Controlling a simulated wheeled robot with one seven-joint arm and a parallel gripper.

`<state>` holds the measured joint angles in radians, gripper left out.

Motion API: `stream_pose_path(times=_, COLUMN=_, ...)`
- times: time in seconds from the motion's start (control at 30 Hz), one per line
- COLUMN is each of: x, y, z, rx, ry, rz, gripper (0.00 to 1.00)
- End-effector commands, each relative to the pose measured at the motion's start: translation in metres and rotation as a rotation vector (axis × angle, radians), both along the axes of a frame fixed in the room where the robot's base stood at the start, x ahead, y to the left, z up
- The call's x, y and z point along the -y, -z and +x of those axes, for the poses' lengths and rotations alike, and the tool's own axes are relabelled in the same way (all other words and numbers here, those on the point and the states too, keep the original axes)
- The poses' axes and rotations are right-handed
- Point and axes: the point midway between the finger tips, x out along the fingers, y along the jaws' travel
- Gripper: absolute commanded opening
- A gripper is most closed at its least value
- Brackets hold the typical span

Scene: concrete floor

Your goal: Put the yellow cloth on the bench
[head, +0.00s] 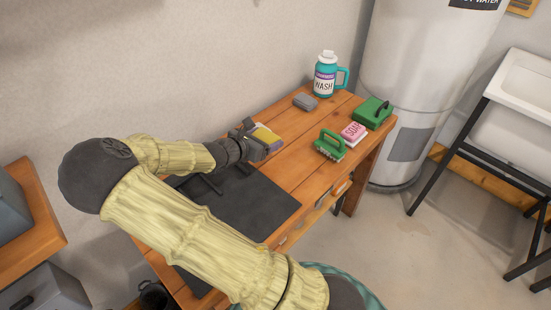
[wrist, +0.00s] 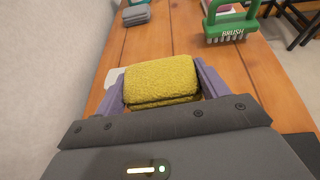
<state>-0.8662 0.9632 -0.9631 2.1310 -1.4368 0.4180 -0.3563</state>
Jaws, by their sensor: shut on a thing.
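The yellow cloth (wrist: 160,80) is folded into a thick pad and sits between the two fingers of my gripper (wrist: 163,88) in the wrist view. In the head view the cloth (head: 266,136) shows at the end of my gripper (head: 258,138), over the wooden bench (head: 300,165). The bench also shows in the wrist view (wrist: 180,35). My gripper is shut on the cloth, low over the planks. I cannot tell whether the cloth touches the bench top. Something pale (wrist: 114,76) lies just left of the cloth, partly hidden by the finger.
Farther along the bench stand a green brush (head: 330,146), a pink soap box (head: 353,132), a green block with a black handle (head: 373,112), a grey sponge-like block (head: 305,102) and a WASH jug (head: 325,78). A dark mat (head: 245,208) covers the near part. The wall is close on the left.

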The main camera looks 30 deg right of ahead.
Motion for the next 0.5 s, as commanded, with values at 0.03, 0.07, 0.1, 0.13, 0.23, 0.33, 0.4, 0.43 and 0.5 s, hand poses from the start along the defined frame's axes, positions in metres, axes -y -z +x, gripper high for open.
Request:
stream_pose_path(times=0.03, x=0.005, y=0.001, z=0.000, rx=0.005, ry=0.013, rz=0.008, gripper=0.47)
stream_pose_path(times=0.07, x=0.006, y=-0.001, z=0.000, rx=0.006, ry=0.016, rz=0.007, gripper=0.47)
stream_pose_path(times=0.1, x=0.010, y=-0.002, z=0.000, rx=0.006, ry=0.026, rz=0.008, gripper=0.47)
stream_pose_path(times=0.13, x=0.012, y=-0.004, z=0.000, rx=0.006, ry=0.031, rz=0.008, gripper=0.47)
stream_pose_path(times=0.23, x=0.020, y=-0.010, z=0.000, rx=0.009, ry=0.052, rz=0.009, gripper=0.47)
stream_pose_path(times=0.33, x=0.029, y=-0.020, z=0.000, rx=0.008, ry=0.072, rz=0.005, gripper=0.47)
stream_pose_path(times=0.4, x=0.033, y=-0.027, z=0.001, rx=0.008, ry=0.083, rz=0.005, gripper=0.47)
stream_pose_path(times=0.43, x=0.035, y=-0.029, z=0.001, rx=0.006, ry=0.086, rz=0.003, gripper=0.47)
stream_pose_path(times=0.5, x=0.037, y=-0.034, z=0.001, rx=0.003, ry=0.090, rz=0.002, gripper=0.47)
